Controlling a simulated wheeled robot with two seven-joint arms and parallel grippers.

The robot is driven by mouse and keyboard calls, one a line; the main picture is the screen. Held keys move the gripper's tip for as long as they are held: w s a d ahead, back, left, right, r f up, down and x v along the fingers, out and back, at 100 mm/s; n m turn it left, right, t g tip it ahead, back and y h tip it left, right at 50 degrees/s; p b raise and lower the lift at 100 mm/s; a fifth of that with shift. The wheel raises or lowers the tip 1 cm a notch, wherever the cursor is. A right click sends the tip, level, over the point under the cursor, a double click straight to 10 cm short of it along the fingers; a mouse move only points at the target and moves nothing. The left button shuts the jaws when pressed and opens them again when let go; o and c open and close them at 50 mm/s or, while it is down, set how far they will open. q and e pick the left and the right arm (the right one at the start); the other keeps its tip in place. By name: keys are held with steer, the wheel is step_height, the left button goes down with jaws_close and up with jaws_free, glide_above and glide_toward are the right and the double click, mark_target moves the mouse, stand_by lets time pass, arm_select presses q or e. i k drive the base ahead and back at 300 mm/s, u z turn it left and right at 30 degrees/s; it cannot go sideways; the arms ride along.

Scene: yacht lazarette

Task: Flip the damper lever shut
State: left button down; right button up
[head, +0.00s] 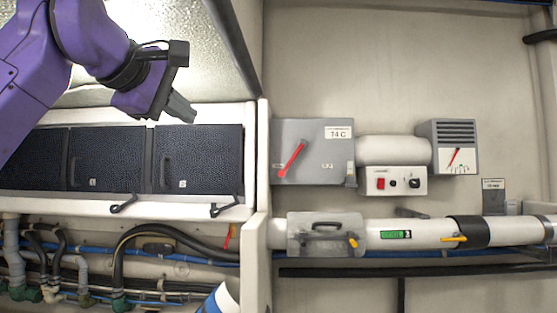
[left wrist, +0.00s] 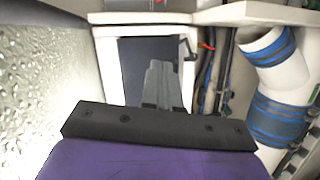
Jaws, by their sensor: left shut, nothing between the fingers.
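Several levers show in the head view, and I cannot tell for certain which is the damper lever. A yellow lever (head: 453,239) lies nearly level at a black band (head: 472,231) on the white duct (head: 420,233). A red lever (head: 291,158) slants across a grey box (head: 315,140). A small yellow-tipped handle (head: 352,241) sits on the duct's clear cover. My left gripper (head: 181,109) is shut and empty, in front of the dark locker doors at upper left, well apart from these levers. It also shows in the left wrist view (left wrist: 161,82). My right gripper is out of view.
Dark locker doors (head: 108,159) have black latches below them. A white upright partition (head: 257,180) stands between the lockers and the duct. A switch panel (head: 393,182) and a gauge box (head: 449,146) are above the duct. Hoses run along the lower left.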

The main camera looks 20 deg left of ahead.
mark_target(303, 144)
steer(key=i, duration=1)
